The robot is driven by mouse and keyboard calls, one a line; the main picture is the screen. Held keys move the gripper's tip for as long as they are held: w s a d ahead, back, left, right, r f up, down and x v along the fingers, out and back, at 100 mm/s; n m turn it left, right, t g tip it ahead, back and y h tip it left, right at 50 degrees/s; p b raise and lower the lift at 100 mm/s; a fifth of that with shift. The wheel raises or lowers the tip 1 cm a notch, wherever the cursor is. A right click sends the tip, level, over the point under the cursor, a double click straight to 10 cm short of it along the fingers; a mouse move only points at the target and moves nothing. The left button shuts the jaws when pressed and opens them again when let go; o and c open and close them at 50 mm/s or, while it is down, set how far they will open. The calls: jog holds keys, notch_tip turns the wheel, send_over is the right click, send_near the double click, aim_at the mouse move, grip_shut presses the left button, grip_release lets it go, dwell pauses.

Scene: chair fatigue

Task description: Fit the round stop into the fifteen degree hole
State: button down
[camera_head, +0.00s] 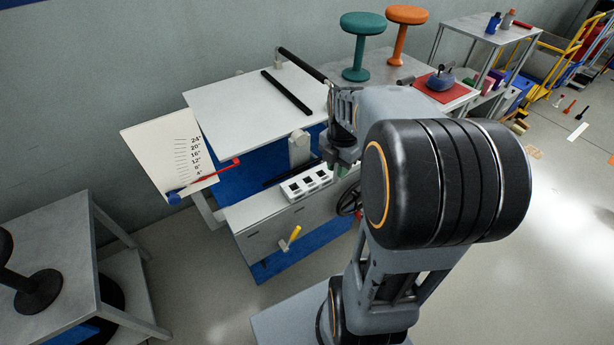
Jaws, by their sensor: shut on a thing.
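My gripper (341,163) is low over the right end of the grey test rig (270,232), just right of a white block with dark square openings (322,176). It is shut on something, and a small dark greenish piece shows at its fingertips. My arm hides most of that piece, so I cannot tell its shape or whether it touches the rig. No round stop can be made out elsewhere. A white angle board (150,150) marked in degrees stands at the left, with a red pointer (217,173) in front. I cannot make out a fifteen degree hole.
A tilted white panel (235,105) with a black bar lies behind the rig. A yellow lever (291,238) sticks out in front, and a black handwheel (349,199) is beside my arm. Green (362,28) and orange stools (405,18) stand behind. A grey table (50,235) is at left.

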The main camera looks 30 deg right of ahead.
jog(key=w+a+f, duration=0.2)
jog(key=w, duration=0.3)
send_over(308, 175)
jog(key=s, duration=0.2)
jog(key=f, duration=0.6)
jog(key=shift+s+a+b, duration=0.1)
jog(key=shift+a+b, duration=0.25)
jog(key=shift+a, duration=0.05)
jog(key=shift+w+f, duration=0.2)
jog(key=shift+f, duration=1.55)
jog(key=shift+f+b, duration=0.2)
jog(key=shift+b, duration=0.15)
jog(key=c, duration=1)
grip_release()
